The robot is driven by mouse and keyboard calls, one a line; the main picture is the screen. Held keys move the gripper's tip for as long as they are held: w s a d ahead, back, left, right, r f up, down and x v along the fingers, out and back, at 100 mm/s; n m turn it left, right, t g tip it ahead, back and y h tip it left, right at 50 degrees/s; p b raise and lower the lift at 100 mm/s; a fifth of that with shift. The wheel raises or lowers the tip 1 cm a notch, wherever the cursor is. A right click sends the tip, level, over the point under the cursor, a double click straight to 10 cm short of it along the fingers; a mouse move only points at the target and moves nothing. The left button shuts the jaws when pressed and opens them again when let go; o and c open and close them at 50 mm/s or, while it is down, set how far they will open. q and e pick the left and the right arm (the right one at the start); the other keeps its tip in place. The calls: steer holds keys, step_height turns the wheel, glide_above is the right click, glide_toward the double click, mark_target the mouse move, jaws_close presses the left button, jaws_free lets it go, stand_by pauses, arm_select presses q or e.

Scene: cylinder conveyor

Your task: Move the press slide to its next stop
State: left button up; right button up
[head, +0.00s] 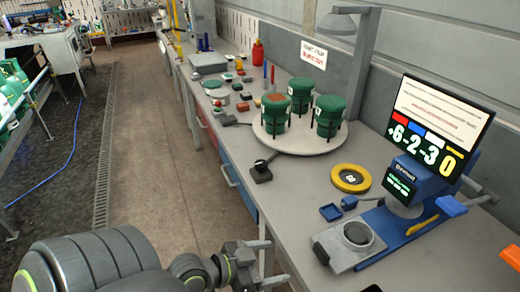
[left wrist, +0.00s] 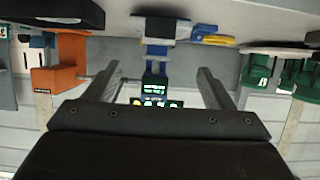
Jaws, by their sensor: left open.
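A blue press (head: 420,180) stands at the right of the bench, with a grey slide plate (head: 350,247) in front carrying a dark round disc (head: 357,233). A blue rail with a yellow piece (head: 422,225) runs along its right side. My left gripper (head: 268,264) is open and empty at the bench's front edge, left of the slide plate and apart from it. In the left wrist view, the blue press (left wrist: 155,52) shows upside down between the open fingers of my left gripper (left wrist: 160,78). My right gripper is not in view.
A screen (head: 440,125) stands behind the press. A round turntable (head: 305,142) carries green cylinders. A black knob block (head: 261,172) sits near the front edge. Bench surface between is clear.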

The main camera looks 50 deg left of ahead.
arm_select(q)
steer(key=shift+v, duration=1.25)
steer(key=shift+f, duration=0.1)
steer(key=s+a+f+n+g+y, duration=0.15)
steer(key=a+f, duration=0.25)
steer(key=f, duration=0.5)
steer(key=s+a+f+n+g+y, duration=0.1)
steer(key=a+f+y, duration=0.15)
steer(key=f, duration=0.65)
steer(key=s+a+f+n+g+y, duration=0.15)
steer(key=a+f, duration=0.25)
steer(key=f, duration=0.6)
steer(key=s+d+f+g, duration=0.3)
steer(key=s+d+f, duration=0.1)
steer(key=s+f, duration=0.5)
steer(key=s+d+f+g, duration=0.4)
steer(key=s+f, duration=0.6)
steer(key=f, duration=0.1)
steer(key=shift+s+f+n, duration=0.25)
steer(key=shift+f+n, duration=0.05)
steer(key=shift+f, duration=0.1)
